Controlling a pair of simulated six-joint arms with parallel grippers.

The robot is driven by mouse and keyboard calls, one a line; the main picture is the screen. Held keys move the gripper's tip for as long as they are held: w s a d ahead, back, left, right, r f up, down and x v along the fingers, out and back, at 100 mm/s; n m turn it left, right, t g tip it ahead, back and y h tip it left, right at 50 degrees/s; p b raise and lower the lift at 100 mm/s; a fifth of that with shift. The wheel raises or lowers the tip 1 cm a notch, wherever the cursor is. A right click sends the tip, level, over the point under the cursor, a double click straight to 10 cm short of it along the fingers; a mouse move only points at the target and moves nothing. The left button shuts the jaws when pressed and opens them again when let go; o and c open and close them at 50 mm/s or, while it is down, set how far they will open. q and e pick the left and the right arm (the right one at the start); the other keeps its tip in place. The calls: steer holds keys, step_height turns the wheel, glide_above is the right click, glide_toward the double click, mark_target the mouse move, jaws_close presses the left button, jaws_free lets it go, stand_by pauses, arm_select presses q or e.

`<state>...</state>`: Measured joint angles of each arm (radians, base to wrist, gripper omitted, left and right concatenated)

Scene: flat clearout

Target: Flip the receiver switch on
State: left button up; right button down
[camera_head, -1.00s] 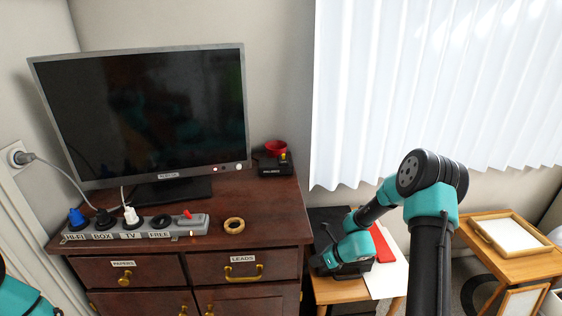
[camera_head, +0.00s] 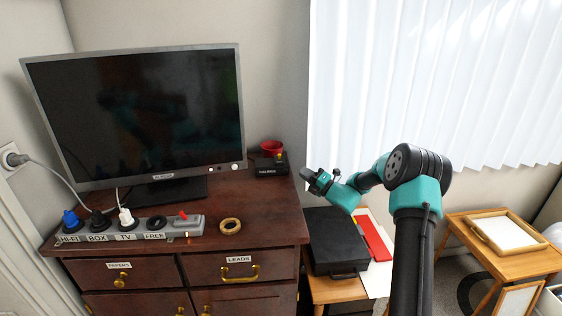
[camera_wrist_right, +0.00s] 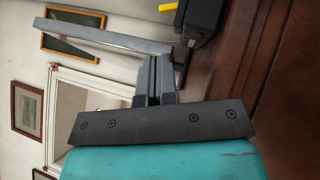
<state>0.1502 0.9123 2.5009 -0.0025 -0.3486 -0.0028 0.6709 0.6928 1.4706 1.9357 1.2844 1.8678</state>
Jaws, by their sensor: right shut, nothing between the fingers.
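The receiver (camera_head: 268,167) is a small black box with a pale label on its front, at the back right of the dresser top. Its yellow switch lever (camera_head: 281,156) stands up at its right end. In the right wrist view part of the black receiver (camera_wrist_right: 203,14) shows at the top, with the yellow lever (camera_wrist_right: 168,7) cut by the edge. My right gripper (camera_head: 306,174) is shut and empty, to the right of the receiver and apart from it, by the dresser's right edge. Its shut fingers (camera_wrist_right: 155,78) show in the wrist view. My left gripper is out of view.
A red bowl (camera_head: 271,147) is behind the receiver. A monitor (camera_head: 140,115) stands left of it. A power strip (camera_head: 185,227) and a wooden ring (camera_head: 230,226) lie along the dresser's front. A black case (camera_head: 335,240) sits on a low table to the right.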

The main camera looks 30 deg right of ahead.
mark_target(279, 157)
steer(key=x, duration=1)
steer(key=shift+a, duration=0.1)
steer(key=shift+s, duration=0.1)
stand_by(0.5)
